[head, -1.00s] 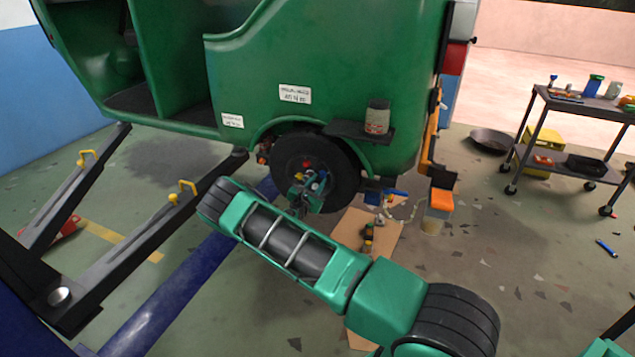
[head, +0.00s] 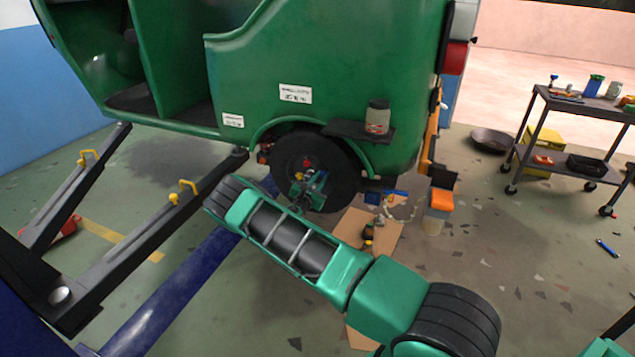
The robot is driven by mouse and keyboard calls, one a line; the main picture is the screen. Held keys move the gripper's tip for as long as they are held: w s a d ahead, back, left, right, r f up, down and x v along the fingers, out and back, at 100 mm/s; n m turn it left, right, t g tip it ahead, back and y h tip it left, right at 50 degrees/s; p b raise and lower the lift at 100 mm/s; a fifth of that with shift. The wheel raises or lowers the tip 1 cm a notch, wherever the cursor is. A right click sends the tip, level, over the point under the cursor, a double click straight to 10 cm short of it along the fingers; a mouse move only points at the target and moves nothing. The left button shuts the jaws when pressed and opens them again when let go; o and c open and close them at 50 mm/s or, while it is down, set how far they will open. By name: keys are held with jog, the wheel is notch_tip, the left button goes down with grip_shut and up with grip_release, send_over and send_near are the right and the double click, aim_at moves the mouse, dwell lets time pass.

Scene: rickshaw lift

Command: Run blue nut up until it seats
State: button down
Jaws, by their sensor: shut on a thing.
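The wheel (head: 341,164) of the green rickshaw hangs off the floor, its hub facing me. A red nut (head: 306,162) shows at the top of the hub, and a yellow nut (head: 298,177) sits at its lower left. My gripper (head: 318,182) is up against the right side of the hub, at the blue nut's place, and is shut. The blue nut is almost wholly hidden by my gripper, so I cannot see whether it touches the wheel face.
The green rickshaw body (head: 330,70) overhangs the wheel, with a jar (head: 377,117) on a dark side shelf (head: 350,131). Lift arms (head: 140,245) lie at left. Cardboard (head: 385,235) with small parts lies below right. A tool cart (head: 570,105) stands far right.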

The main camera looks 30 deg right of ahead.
jog(key=shift+w, duration=0.1)
jog(key=m, duration=0.5)
jog(key=shift+d+m, duration=0.15)
jog(key=shift+m, duration=0.25)
jog(key=m, duration=0.6)
jog(key=shift+d, duration=0.1)
jog(key=m, duration=1.3)
jog(key=shift+s+f, duration=0.25)
jog(key=shift+f, duration=0.15)
jog(key=c, duration=1.9)
grip_release()
jog(key=shift+c, duration=0.2)
